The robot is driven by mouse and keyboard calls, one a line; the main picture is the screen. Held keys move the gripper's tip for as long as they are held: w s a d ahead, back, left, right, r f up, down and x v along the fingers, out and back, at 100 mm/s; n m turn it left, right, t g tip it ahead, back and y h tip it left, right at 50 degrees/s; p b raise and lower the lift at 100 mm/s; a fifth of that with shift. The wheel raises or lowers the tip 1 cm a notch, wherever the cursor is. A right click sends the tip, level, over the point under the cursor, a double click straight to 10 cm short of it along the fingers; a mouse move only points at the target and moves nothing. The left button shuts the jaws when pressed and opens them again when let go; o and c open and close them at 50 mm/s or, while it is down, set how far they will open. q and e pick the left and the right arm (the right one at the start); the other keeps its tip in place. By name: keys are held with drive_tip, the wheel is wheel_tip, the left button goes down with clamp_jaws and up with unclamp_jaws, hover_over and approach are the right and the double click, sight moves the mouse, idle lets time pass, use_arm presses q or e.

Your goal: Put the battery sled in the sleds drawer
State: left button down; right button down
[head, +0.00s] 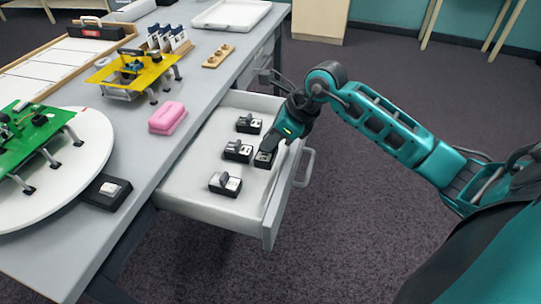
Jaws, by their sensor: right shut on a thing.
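The sleds drawer (190,181) is a white drawer pulled out from the grey table. Three black-and-grey battery sleds (225,184) stand in a row on its floor. My right gripper (273,146) reaches into the drawer from the right and is shut on another battery sled (264,159), near the drawer's front wall. The gripper partly hides this sled. I cannot tell whether it touches the drawer floor. My left gripper is not in view.
On the table (150,143) are a pink block (167,117), a yellow model (138,73), a green model on a white round board (92,150), a black box (106,192), a wooden holder (218,56) and a white tray (231,14). Carpet right of the drawer is clear.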

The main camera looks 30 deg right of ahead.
sight(273, 151)
wheel_tip(273, 151, down, 4)
drive_tip(key=shift+f+b, duration=0.1)
drive_tip(key=shift+b, duration=0.45)
drive_tip(key=shift+f, duration=0.25)
drive_tip(key=c, duration=1.2)
unclamp_jaws()
use_arm(q)
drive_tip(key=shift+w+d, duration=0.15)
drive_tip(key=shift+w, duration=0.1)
drive_tip(key=p, duration=0.1)
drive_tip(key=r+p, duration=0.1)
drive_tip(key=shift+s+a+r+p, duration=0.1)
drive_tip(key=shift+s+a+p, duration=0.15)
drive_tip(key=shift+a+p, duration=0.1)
use_arm(e)
drive_tip(key=v, duration=1.2)
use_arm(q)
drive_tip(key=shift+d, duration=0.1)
use_arm(e)
drive_tip(key=shift+s, duration=0.1)
